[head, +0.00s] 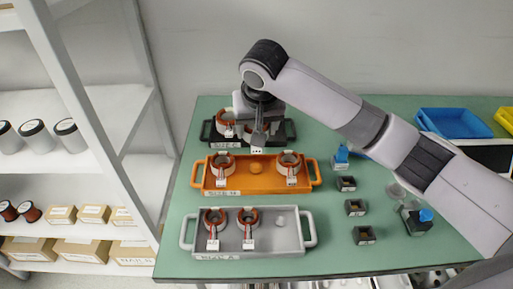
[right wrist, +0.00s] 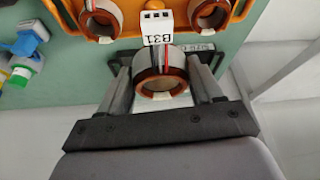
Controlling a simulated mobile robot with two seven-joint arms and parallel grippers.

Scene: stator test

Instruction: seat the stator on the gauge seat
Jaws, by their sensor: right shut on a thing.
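In the right wrist view the gripper (right wrist: 160,72) is shut on a stator (right wrist: 160,87), an orange-brown ring with a pale band, one finger on each side. A white connector marked B31 (right wrist: 157,27) hangs from its red and dark wires. I cannot tell for certain which thing is the gauge seat; small dark square blocks (head: 355,207) stand in a column right of the trays. My left gripper is not in view.
The black tray (head: 207,131), the orange tray (head: 256,188) and the grey tray (head: 276,243) hold other stators. Blue-topped items (head: 341,155) and a blue bin (head: 455,122) are at right. A white shelf (head: 107,125) borders the table's left.

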